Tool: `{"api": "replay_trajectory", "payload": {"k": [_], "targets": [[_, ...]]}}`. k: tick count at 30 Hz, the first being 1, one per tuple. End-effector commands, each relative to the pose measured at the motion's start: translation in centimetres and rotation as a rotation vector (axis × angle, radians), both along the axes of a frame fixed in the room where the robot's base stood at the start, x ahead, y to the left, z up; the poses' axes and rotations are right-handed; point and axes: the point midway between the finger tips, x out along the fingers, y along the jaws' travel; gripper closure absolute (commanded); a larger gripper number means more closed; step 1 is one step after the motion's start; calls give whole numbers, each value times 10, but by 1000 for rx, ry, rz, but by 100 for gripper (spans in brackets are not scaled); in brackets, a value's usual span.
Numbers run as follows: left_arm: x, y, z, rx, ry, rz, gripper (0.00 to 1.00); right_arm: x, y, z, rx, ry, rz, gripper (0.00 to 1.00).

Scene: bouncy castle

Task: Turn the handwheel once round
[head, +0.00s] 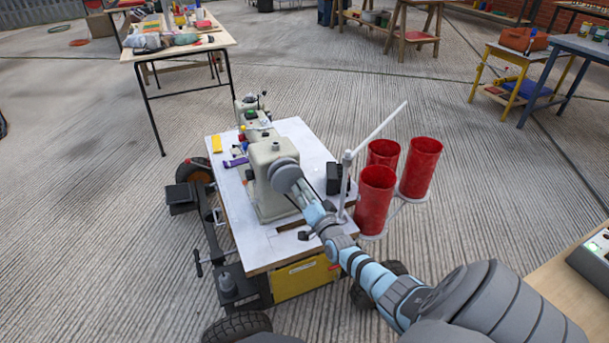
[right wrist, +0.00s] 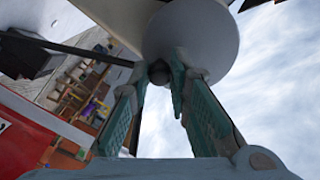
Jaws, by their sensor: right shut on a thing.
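The handwheel (head: 285,174) is a grey disc on the near side of a cream sewing machine (head: 268,195). It fills the top middle of the right wrist view (right wrist: 200,38) as a pale round plate. A small dark round knob (right wrist: 158,72) sits at its rim. My right gripper (right wrist: 160,78) has its two teal fingers closed on this knob, one on each side. In the head view my right gripper (head: 301,195) reaches up to the handwheel, and its fingertips are hard to make out. My left gripper is not in view.
The machine stands on a white-topped wheeled cart (head: 292,128). Red cylinders (head: 376,198) and a pale post (head: 345,180) with a slanted rod stand close right of my arm. Another table (head: 160,52) with clutter is behind left. Open concrete floor surrounds the cart.

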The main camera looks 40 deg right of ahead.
Motion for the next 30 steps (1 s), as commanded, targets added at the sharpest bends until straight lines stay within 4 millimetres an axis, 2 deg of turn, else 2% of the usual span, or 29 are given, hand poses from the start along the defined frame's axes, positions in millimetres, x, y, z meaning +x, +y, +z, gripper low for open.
{"api": "replay_trajectory", "payload": {"k": [4,5,8,17,20,23,30], "targets": [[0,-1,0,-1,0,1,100,0,0,-1,2,2,-1,100],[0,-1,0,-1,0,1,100,0,0,-1,2,2,-1,78],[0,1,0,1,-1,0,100,0,0,-1,1,1,0,63],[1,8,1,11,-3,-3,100,-1,1,0,2,0,1,63],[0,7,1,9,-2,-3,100,-10,3,-1,1,-1,1,63],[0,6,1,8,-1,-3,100,-30,11,-1,3,1,4,63],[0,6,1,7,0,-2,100,-92,33,-1,2,4,3,63]]}}
